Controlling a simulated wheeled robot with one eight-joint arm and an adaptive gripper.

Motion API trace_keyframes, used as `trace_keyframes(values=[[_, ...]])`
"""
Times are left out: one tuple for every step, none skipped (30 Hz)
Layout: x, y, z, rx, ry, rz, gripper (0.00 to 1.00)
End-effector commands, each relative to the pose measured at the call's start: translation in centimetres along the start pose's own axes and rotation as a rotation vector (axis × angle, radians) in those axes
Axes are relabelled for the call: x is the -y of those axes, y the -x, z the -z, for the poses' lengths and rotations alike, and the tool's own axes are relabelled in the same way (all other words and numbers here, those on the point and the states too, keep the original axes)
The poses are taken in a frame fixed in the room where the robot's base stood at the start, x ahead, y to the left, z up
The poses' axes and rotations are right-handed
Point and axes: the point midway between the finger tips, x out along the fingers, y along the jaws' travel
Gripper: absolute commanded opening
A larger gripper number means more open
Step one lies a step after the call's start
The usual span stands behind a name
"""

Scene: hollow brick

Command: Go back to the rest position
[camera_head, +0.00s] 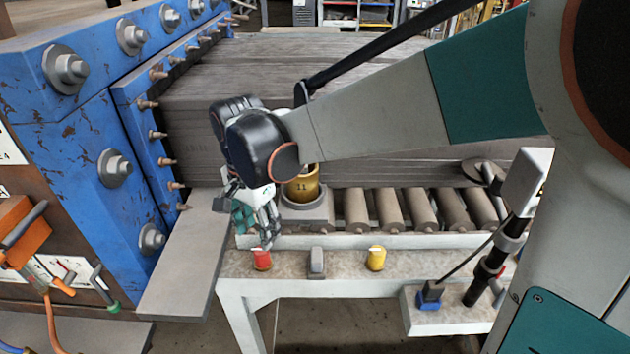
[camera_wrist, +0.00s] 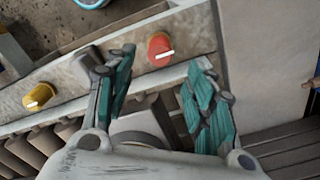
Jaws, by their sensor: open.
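My gripper (camera_head: 257,222) hangs fingers-down at the left end of the roller bench in the head view, just left of a brass cylinder marked 11 (camera_head: 303,187). Its two teal-padded fingers are spread apart with nothing between them; the wrist view shows the open gripper (camera_wrist: 160,95) too. A red knob (camera_head: 261,259) lies just below the fingertips in the head view. The red knob (camera_wrist: 160,50) appears beyond the fingers in the wrist view. My arm reaches across from the right.
A blue bolted press (camera_head: 90,130) stands at left, with a grey slab (camera_head: 180,260) beside the bench. Behind are stacked grey slabs (camera_head: 300,60). Rollers (camera_head: 390,208) run right of the cylinder. A grey switch (camera_head: 317,262) and yellow knob (camera_head: 376,258) sit on the bench front.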

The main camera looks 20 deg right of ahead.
Motion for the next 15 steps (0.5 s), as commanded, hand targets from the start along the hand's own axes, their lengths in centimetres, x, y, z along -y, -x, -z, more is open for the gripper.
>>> trace_keyframes(values=[[-0.2, 0.1, -0.1, 0.0, 0.001, 0.0, 0.49], [-0.2, 0.1, -0.1, 0.0, 0.001, 0.0, 0.49], [-0.2, 0.1, -0.1, 0.0, 0.001, 0.0, 0.49], [-0.2, 0.1, -0.1, 0.0, 0.001, 0.0, 0.49], [-0.2, 0.1, -0.1, 0.0, 0.001, 0.0, 0.49], [-0.2, 0.1, -0.1, 0.0, 0.001, 0.0, 0.49], [-0.2, 0.1, -0.1, 0.0, 0.001, 0.0, 0.49], [-0.2, 0.1, -0.1, 0.0, 0.003, 0.001, 0.49], [-0.4, 0.2, 0.0, -0.002, 0.008, 0.005, 0.49], [-0.6, 0.3, 0.0, -0.003, 0.015, 0.009, 0.49], [-0.8, 0.5, 0.1, -0.006, 0.024, 0.015, 0.49], [-1.3, 0.7, 0.3, -0.011, 0.042, 0.027, 0.49], [-1.7, 1.0, 0.5, -0.016, 0.059, 0.039, 0.49], [-2.2, 1.2, 0.7, -0.022, 0.08, 0.051, 0.49], [-2.9, 1.7, 0.9, -0.033, 0.114, 0.071, 0.49]])
